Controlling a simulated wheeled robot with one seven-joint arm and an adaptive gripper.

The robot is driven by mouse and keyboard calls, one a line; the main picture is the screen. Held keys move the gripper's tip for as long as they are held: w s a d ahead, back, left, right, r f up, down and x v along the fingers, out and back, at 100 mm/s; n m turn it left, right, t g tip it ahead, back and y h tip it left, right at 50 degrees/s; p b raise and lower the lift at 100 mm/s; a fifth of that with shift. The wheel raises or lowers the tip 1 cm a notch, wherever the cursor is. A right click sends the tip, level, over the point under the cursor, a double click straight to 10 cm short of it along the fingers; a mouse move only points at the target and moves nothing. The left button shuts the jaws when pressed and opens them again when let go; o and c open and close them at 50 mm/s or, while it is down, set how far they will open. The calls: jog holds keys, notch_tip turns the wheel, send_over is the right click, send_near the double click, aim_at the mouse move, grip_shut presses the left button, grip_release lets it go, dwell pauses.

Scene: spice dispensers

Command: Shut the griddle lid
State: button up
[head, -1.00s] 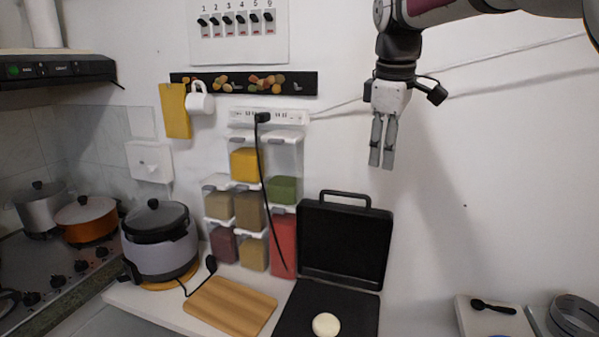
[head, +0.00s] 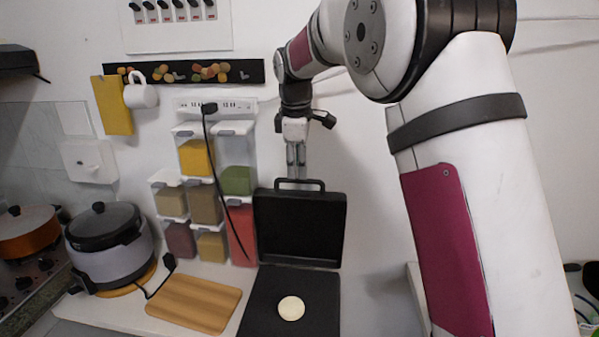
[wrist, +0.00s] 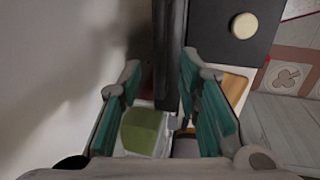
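The griddle's black lid (head: 300,230) stands upright, open, at the back of the flat black griddle base (head: 262,300). A pale round disc (head: 291,308) lies on the base. The lid's handle (head: 318,185) is on its top edge. My gripper (head: 297,177) points down at the handle, its tips at or just above it. In the wrist view, the teal-padded fingers are apart, and the dark edge of the lid (wrist: 168,55) runs between them. I cannot tell whether they touch it. The base also shows in the wrist view (wrist: 212,45).
Stacked spice dispensers (head: 206,205) hang left of the lid, with a black cord in front. A wooden board (head: 193,303) and a rice cooker (head: 110,248) are left of the griddle. The wall is close behind the lid. My arm covers much of the right side.

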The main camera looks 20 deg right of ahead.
aim_at(299, 182)
jog(key=shift+x, duration=1.65)
grip_shut()
